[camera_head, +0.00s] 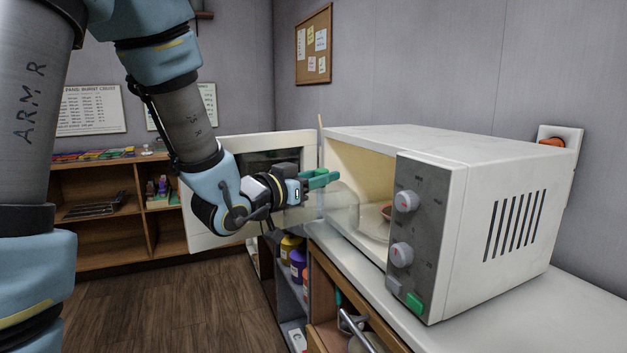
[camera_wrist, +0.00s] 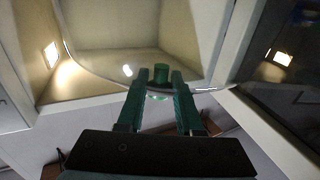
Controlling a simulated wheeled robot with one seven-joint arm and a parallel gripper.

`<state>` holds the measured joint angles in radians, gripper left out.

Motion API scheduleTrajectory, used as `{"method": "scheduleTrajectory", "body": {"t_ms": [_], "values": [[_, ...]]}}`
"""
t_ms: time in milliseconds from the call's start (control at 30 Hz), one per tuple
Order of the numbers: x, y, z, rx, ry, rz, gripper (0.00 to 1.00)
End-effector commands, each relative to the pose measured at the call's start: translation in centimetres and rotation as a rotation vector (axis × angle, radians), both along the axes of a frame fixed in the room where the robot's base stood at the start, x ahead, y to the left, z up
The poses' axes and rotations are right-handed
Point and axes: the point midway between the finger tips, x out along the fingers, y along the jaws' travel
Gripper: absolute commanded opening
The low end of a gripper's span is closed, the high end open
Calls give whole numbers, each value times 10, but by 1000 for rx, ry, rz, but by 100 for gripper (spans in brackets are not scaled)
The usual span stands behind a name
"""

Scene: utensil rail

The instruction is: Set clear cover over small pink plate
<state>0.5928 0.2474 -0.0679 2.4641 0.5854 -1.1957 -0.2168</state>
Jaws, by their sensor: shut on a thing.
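My gripper (camera_head: 325,178) is shut on the green knob of the clear cover (camera_head: 342,208). The cover is a see-through dome hanging below the fingers at the open front of the microwave. In the wrist view the knob (camera_wrist: 161,72) sits between my two green fingertips (camera_wrist: 160,78), and the dome's faint curved edge shows around it. A small pinkish dish (camera_head: 386,211), seemingly the pink plate, shows partly inside the microwave, beyond the cover. The front panel hides part of it. I cannot make out the plate in the wrist view.
The white microwave (camera_head: 500,190) stands on a counter (camera_head: 590,305), its door (camera_head: 205,215) swung open to the left, behind my wrist. A pale turntable (camera_head: 372,230) lies inside. The cavity walls and control panel (camera_head: 418,240) bound the opening. Shelves with bottles (camera_head: 297,262) are below.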

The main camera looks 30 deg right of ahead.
Motion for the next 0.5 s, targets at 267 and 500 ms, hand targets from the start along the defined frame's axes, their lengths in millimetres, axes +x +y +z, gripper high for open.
{"method": "scheduleTrajectory", "body": {"t_ms": [267,500], "values": [[-2,-28,-1,-1,0,-2,0],[-4,-51,-1,-2,-1,-3,0]]}}
